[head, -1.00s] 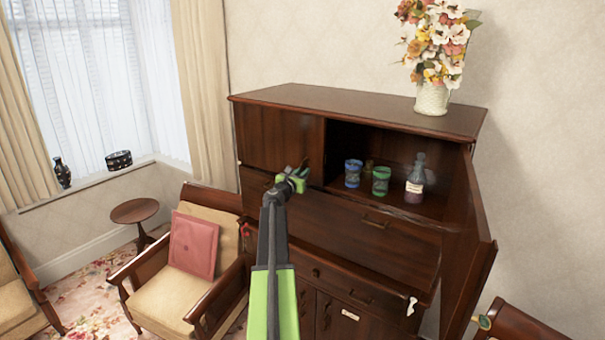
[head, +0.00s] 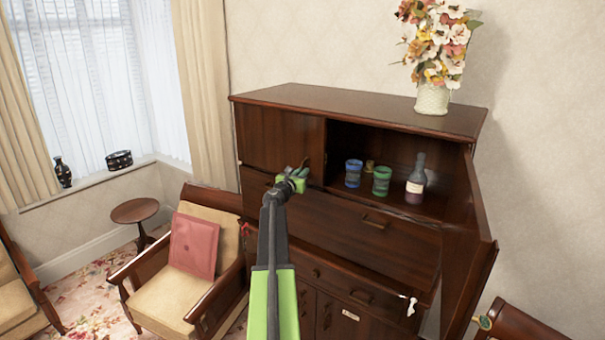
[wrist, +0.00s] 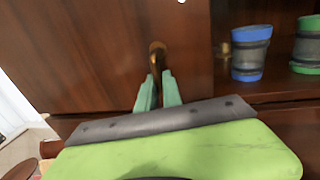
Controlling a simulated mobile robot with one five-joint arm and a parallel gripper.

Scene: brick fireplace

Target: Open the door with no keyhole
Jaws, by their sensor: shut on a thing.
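The dark wooden cabinet has an upper left door (head: 278,140) that is closed; it also shows in the wrist view (wrist: 80,50). The fingers hide part of the handle. No keyhole shows on the visible part of this door. The cabinet's right door (head: 478,215) stands swung open to the right.
A flower vase (head: 432,97) stands on top. An armchair (head: 195,255) is left of the cabinet. A white object (head: 411,305) hangs at a lower drawer.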

